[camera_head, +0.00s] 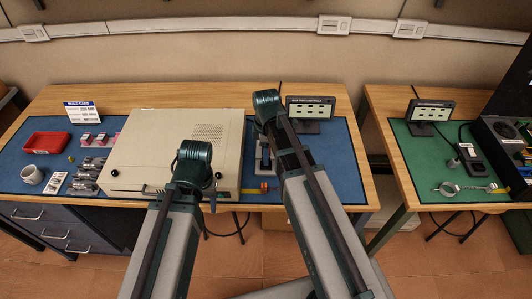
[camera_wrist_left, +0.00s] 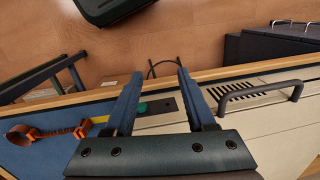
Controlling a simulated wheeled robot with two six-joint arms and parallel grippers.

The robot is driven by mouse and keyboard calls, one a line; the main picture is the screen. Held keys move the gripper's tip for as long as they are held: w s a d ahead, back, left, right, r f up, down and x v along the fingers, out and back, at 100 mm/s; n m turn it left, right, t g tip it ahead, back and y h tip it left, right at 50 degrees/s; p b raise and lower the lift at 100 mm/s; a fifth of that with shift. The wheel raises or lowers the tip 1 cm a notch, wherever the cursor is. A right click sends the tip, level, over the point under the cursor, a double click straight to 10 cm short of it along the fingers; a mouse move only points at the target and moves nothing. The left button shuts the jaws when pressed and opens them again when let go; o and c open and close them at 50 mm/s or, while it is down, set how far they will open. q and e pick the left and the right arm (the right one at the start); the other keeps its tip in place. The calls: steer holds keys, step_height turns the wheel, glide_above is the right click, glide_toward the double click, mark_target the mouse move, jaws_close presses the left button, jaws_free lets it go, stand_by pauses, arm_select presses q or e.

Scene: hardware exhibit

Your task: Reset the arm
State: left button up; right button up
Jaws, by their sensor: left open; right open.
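My left arm rises from the bottom of the head view to a dark green joint. My left gripper (camera_head: 212,198) hangs just right of that joint, at the front edge of the beige case, partly hidden. In the left wrist view my left gripper (camera_wrist_left: 154,78) has its two blue-grey fingers spread apart with nothing between them. My right arm (camera_head: 290,160) reaches up over the blue mat to a dark green joint (camera_head: 267,98) near the small display. The right gripper's fingers cannot be made out in the head view.
The beige case (camera_head: 150,140) lies on the blue mat of the workbench; its front handle (camera_wrist_left: 272,92) is close to my left gripper. An orange-ended item (camera_wrist_left: 45,132) lies beside it. A green-matted table (camera_head: 415,170) is right.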

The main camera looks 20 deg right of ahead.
steer(key=shift+r+p, duration=1.9)
steer(key=shift+r, duration=0.25)
steer(key=shift+f, duration=0.1)
steer(key=shift+c, duration=1.2)
steer(key=shift+r, duration=0.35)
steer(key=shift+c, duration=1.2)
step_height(320, 180, up, 4)
steer(key=p, duration=0.4)
steer(key=shift+f, duration=0.1)
jaws_close()
step_height(320, 180, down, 7)
steer(key=b, duration=0.6)
steer(key=shift+b, duration=0.3)
steer(key=shift+f+b, duration=0.8)
steer(key=shift+r, duration=0.15)
